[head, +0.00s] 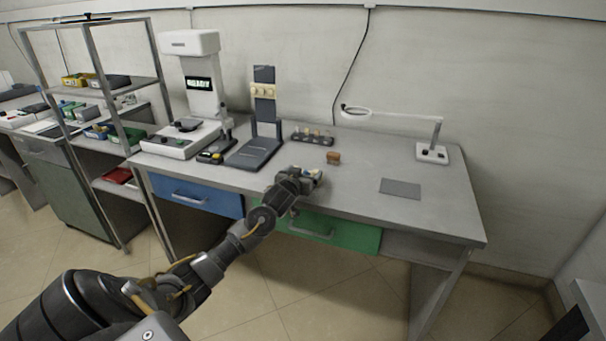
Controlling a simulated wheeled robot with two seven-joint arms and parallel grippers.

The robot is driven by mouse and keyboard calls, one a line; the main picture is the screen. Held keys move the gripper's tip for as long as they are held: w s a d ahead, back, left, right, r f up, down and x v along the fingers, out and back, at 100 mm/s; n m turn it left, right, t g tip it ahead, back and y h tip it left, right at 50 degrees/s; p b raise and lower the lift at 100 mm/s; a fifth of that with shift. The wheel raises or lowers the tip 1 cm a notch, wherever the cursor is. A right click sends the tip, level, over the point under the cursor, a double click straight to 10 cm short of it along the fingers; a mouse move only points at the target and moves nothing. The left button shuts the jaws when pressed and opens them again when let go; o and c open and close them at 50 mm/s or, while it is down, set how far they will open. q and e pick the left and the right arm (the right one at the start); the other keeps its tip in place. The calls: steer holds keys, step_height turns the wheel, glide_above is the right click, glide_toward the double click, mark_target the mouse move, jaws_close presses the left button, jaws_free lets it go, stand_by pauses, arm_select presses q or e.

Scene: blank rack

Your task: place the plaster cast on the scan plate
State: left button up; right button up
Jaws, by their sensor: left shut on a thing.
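My left gripper (300,180) is at the front edge of the grey workbench, above the green drawer. It is shut on a small pale thing, seemingly the plaster cast (313,173), mostly hidden by the gripper. The scanner (199,90) stands at the back left of the bench with a lit READY display. A dark round plate, seemingly the scan plate (187,124), is on its white base, and nothing shows on it. My gripper is to the right of the scanner and nearer the front. My right gripper is not in view.
A dark upright stand (264,95) holds cream pieces right of the scanner. A small rack (312,138), a brown block (333,157), a grey mat (400,188) and a magnifier lamp (433,151) are further right. A metal shelf (105,130) stands left.

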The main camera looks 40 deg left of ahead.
arm_select(q)
steer(key=shift+f, duration=0.1)
steer(key=o, duration=0.9)
